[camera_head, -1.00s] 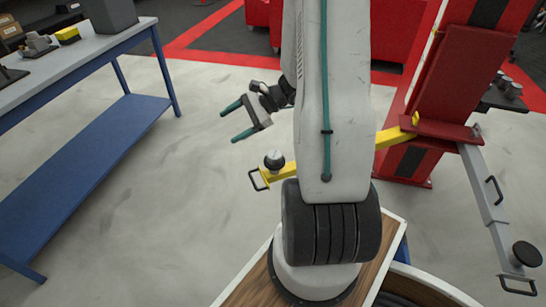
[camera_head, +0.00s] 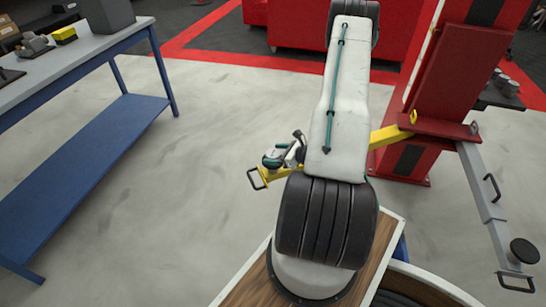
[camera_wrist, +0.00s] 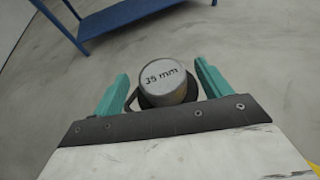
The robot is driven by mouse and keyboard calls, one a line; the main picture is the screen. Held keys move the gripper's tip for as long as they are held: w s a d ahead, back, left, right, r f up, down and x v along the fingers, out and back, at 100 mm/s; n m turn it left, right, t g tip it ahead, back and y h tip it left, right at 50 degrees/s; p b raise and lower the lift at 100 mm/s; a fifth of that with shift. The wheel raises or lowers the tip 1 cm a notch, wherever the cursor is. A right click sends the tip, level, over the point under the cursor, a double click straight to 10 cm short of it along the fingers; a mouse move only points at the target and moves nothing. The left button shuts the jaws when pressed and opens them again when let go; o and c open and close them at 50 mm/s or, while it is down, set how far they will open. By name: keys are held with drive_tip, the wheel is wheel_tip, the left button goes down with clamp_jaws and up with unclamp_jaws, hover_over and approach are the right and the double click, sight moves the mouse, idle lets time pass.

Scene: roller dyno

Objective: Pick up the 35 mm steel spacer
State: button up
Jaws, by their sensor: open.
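The steel spacer, a short grey cylinder marked "35 mm" on top (camera_wrist: 163,78), stands between my gripper's two teal fingers in the wrist view. A dark round pad (camera_wrist: 147,101) shows under it. My gripper (camera_wrist: 162,76) is open, with a small gap on each side of the spacer. In the head view the gripper (camera_head: 279,157) is down at the end of the yellow lift arm (camera_head: 390,136), where my arm hides part of it. How far the fingers reach down the spacer's side is hard to tell.
The yellow arm ends in a dark handle loop (camera_head: 257,179). The red lift post (camera_head: 452,75) stands to the right, with a grey lift arm (camera_head: 485,190) and its black pad. A blue workbench (camera_head: 90,140) is at the left. The floor between is clear.

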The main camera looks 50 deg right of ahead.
sight(273, 153)
drive_tip(key=x, duration=0.3)
drive_tip(key=shift+w+d+f, duration=0.1)
drive_tip(key=shift+w+f, duration=0.05)
drive_tip(key=shift+w, duration=0.05)
drive_tip(key=shift+c, duration=0.4)
drive_tip(key=c, duration=1.2)
drive_tip(key=shift+o, duration=0.2)
